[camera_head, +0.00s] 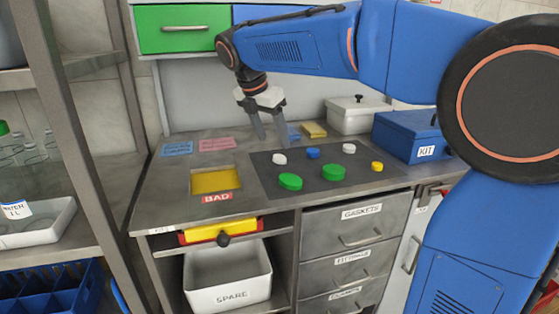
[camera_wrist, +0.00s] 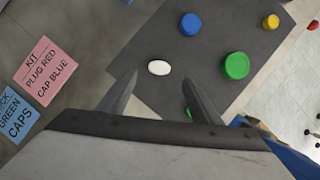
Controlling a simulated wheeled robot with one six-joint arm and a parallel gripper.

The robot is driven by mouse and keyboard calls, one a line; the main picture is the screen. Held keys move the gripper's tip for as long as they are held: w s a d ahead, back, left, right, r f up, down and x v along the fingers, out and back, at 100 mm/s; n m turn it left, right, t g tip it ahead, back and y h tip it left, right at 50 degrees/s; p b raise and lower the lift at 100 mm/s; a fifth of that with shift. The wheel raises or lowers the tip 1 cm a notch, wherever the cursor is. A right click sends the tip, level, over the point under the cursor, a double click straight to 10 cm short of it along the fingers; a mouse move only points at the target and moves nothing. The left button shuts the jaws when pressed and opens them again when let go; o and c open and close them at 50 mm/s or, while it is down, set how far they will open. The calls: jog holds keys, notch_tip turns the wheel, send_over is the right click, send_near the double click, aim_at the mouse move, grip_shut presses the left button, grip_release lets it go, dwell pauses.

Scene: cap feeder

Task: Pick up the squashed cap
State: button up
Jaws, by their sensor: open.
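The squashed cap (camera_head: 279,158) is white and lies on the dark grey mat near its left back corner. In the wrist view, the squashed cap (camera_wrist: 159,68) looks oval rather than round. My gripper (camera_head: 273,143) points down above the back left part of the mat, a little behind and above this cap. In the wrist view, my gripper (camera_wrist: 158,78) is open and empty, and the cap shows just beyond the gap between the fingertips. The gripper appears apart from the cap, and nothing covers the cap in either view.
Nearby on the mat (camera_head: 259,165) are a blue cap (camera_head: 313,153), green caps (camera_head: 291,181) (camera_head: 333,173), a yellow cap (camera_head: 377,166) and another white cap (camera_head: 349,149). A yellow BAD tray (camera_head: 216,197) lies left. A blue KIT box (camera_head: 405,140) stands right.

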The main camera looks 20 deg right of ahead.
aim_at(279, 158)
jog(key=shift+x, duration=3.3)
jog(key=shift+a, duration=0.1)
jog(key=c, duration=1.2)
jog(key=shift+o, duration=0.2)
